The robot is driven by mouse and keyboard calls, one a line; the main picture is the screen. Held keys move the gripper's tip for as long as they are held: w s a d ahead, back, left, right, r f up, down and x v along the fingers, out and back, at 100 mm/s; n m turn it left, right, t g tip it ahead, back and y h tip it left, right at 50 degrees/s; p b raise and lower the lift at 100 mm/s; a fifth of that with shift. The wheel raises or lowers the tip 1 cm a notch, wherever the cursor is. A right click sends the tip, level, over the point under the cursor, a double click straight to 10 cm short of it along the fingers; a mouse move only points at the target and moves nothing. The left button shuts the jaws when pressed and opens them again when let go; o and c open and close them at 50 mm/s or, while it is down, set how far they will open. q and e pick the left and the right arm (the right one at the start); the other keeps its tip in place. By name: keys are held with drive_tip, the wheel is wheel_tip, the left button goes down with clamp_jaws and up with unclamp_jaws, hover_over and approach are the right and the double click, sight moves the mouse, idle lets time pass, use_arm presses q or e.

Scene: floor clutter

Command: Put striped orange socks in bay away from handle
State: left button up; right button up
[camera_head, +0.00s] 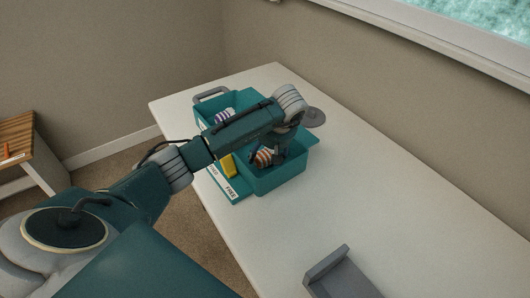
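A teal bin (275,185) stands on the white table, with a grey handle (212,93) at its far left end. The striped orange socks (264,157), rolled in orange and white bands, are inside or just above the bay away from the handle. My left gripper (268,157) points down into that bay, its dark fingers right at the socks. The socks and arm partly hide the fingers, so I cannot tell whether they grip. My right gripper is out of view.
Purple-and-white striped socks (222,116) lie in the handle-side bay. A yellow object (228,165) sits at the bin's left side, by a label reading FREE (232,191). A grey disc (315,117) lies behind, and a grey angled object (342,275) stands in front. The table's right is clear.

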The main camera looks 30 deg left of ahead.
use_arm(q)
drive_tip(key=shift+o, duration=1)
drive_tip(key=shift+r, duration=0.25)
drive_tip(key=v, duration=1.1)
drive_tip(key=shift+d+r, duration=0.25)
drive_tip(key=shift+r, duration=0.1)
drive_tip(key=shift+s+f, duration=0.1)
